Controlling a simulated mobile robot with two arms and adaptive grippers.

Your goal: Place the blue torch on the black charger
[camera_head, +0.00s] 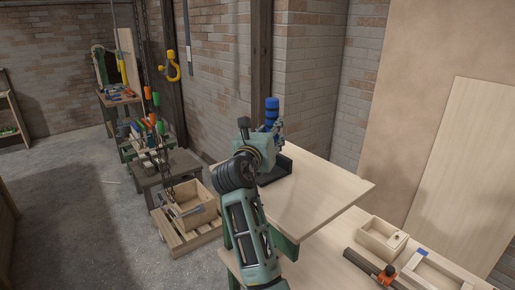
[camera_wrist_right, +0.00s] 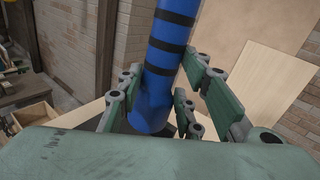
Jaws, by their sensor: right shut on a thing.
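The blue torch (camera_head: 272,107) stands upright in my right gripper (camera_head: 275,130), above the black charger's place on the table. In the wrist view the blue torch (camera_wrist_right: 162,70) shows dark bands and sits between the green fingers of my right gripper (camera_wrist_right: 178,95), which are shut on it. The black charger (camera_head: 283,171) lies on the wooden table, partly hidden behind my right arm. I cannot tell whether the torch's lower end touches the charger. My left gripper is not in view.
The light wooden table top (camera_head: 330,187) is bare to the right of the charger. A lower bench holds a small wooden box (camera_head: 382,238), a wooden tray (camera_head: 432,272) and an orange-and-black clamp (camera_head: 386,275). A wooden crate (camera_head: 190,210) stands on a pallet at left. A brick wall rises behind.

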